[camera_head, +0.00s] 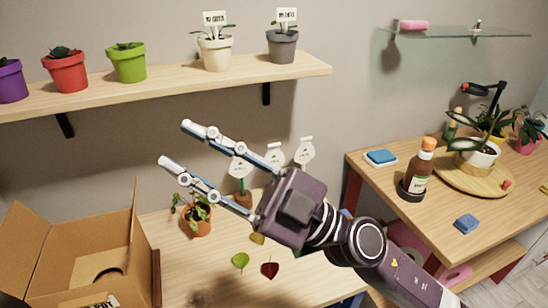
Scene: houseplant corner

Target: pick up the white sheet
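I cannot make out a white sheet lying anywhere in this view; my arm and the cardboard box hide parts of the lower table. My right gripper (176,143) reaches in from the lower right. Its two long fingers are spread apart, with nothing between them, pointing up and left in front of the wall under the shelf. White tags (304,151) stand upright behind it, partly hidden by the fingers and palm. My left gripper is not in view.
An open cardboard box (85,250) stands at lower left. A small potted plant (196,222) and loose leaves (240,261) are on the lower table. A wooden shelf (170,84) with several pots hangs above. The right table (430,220) holds a brown bottle (417,172).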

